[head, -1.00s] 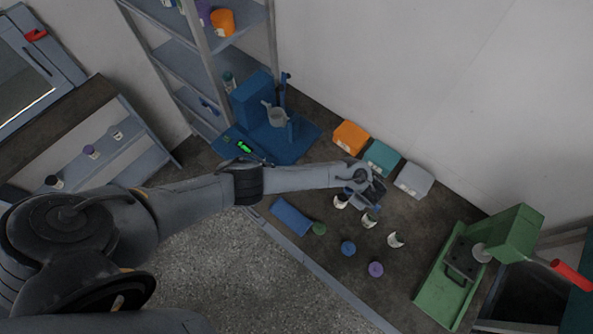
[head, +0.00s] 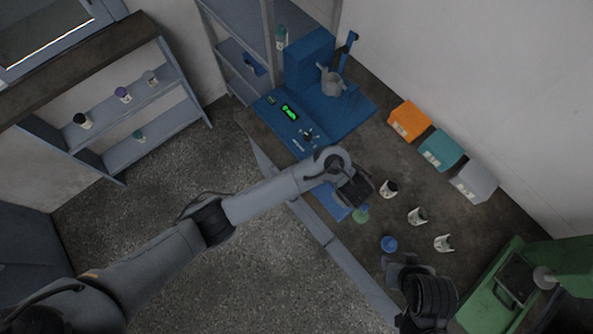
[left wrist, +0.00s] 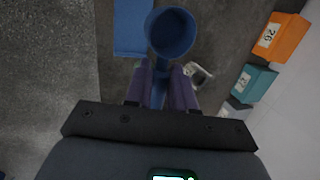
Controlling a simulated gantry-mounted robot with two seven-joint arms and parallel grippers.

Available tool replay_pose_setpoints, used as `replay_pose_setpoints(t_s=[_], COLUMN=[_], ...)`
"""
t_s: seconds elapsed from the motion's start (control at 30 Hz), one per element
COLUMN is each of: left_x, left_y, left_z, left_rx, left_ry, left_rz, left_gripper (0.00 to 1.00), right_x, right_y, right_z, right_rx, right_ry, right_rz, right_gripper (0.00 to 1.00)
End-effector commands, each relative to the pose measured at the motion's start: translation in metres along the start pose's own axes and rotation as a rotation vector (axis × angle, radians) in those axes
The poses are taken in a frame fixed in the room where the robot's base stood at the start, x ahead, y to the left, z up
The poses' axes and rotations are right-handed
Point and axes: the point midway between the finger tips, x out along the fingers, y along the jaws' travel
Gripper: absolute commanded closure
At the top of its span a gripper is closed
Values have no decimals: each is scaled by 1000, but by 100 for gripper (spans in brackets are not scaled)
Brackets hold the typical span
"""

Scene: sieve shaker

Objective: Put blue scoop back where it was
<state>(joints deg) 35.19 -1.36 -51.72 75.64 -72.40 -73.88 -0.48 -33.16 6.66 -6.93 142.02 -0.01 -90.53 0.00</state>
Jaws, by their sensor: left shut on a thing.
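My left gripper (head: 352,194) is shut on the blue scoop's handle (left wrist: 159,92), between its two purple-grey fingers. In the left wrist view the round, open bowl of the blue scoop (left wrist: 170,32) points ahead of the fingers, and it looks empty. In the head view the gripper hides the scoop. The gripper is above the bench, beside a flat blue rectangle (head: 334,206), which also shows left of the scoop in the left wrist view (left wrist: 132,28). My right gripper (head: 402,268) is at the lower right; its fingers are unclear.
Small green (head: 361,215) and blue (head: 389,244) items lie near the left gripper. Orange (head: 409,121), teal (head: 440,150) and grey (head: 474,182) bins line the wall. A blue machine (head: 312,70) and green machine (head: 505,290) stand at either end.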

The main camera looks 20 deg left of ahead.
Motion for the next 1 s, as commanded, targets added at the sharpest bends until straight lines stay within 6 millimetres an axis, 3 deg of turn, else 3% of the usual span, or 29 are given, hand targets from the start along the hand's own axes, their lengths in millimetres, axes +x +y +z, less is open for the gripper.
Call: replay_pose_setpoints(t_s=[0.03, 0.1, 0.3, 0.8, 1.0], left_x=[8, 12, 25, 86, 98], left_y=[1, 2, 8, 29, 32], left_z=[-10, -18, -20, 61, 79], left_rx=[6, 12, 14, 14, 14], left_ry=[5, 5, 2, 1, 2], left_rz=[-2, -2, 2, 4, 4], left_gripper=[100, 100, 100, 100, 100], right_x=[12, 17, 28, 55, 58], right_y=[0, 0, 1, 0, -1], right_z=[4, 6, 11, 19, 20], right_rx=[-1, -2, -6, -5, -1], right_ry=[-1, -1, -4, -2, -1], right_rz=[1, 2, 5, 5, 2], right_gripper=[57, 57, 57, 57, 57])
